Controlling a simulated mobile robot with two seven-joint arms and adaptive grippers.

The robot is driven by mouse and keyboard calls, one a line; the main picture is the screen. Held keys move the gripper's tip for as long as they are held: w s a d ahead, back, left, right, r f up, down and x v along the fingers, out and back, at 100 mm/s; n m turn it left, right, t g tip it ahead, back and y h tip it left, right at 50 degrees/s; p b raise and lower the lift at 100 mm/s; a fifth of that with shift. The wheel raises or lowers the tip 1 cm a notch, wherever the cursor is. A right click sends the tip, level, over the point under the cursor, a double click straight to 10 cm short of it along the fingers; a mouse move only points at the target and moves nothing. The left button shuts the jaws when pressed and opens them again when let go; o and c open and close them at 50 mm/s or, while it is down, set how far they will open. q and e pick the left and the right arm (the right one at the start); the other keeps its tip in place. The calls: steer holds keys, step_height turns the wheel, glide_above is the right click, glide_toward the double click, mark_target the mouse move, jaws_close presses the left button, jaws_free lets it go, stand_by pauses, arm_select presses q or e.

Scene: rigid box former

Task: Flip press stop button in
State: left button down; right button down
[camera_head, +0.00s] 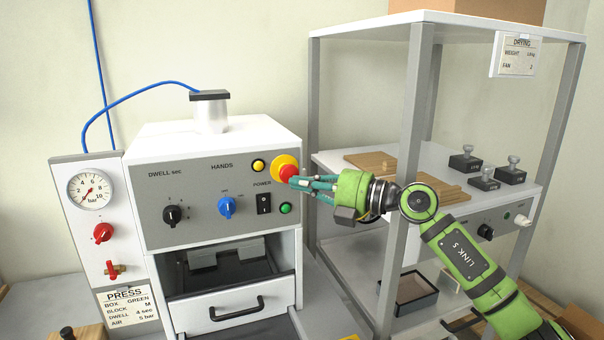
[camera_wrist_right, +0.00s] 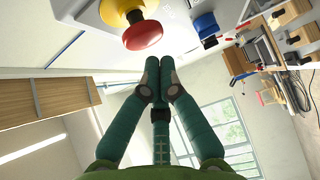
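The stop button is a red mushroom head (camera_head: 287,172) on a yellow collar (camera_head: 281,162), at the upper right of the grey press panel (camera_head: 190,195). It also shows close up in the wrist view (camera_wrist_right: 143,36). My right gripper (camera_head: 296,182) reaches in from the right with its fingertips at the button's lower right edge. In the wrist view its green fingers (camera_wrist_right: 159,68) are closed together, with nothing between them, just below the red head. I cannot tell whether they touch it. My left gripper is not in view.
A black power rocker (camera_head: 264,203), a green button (camera_head: 285,208), a yellow button (camera_head: 258,166) and a blue knob (camera_head: 227,207) sit near the stop button. An open drawer (camera_head: 232,302) juts out below. The drying rack's post (camera_head: 410,130) stands close beside my right arm.

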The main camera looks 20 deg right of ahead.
steer(key=shift+w, duration=0.35)
steer(key=shift+w+r+p, duration=0.25)
steer(key=shift+w+p, duration=0.4)
steer(key=shift+w, duration=0.2)
steer(key=shift+d, duration=0.1)
step_height(320, 180, up, 10)
steer(key=shift+s+f, duration=0.15)
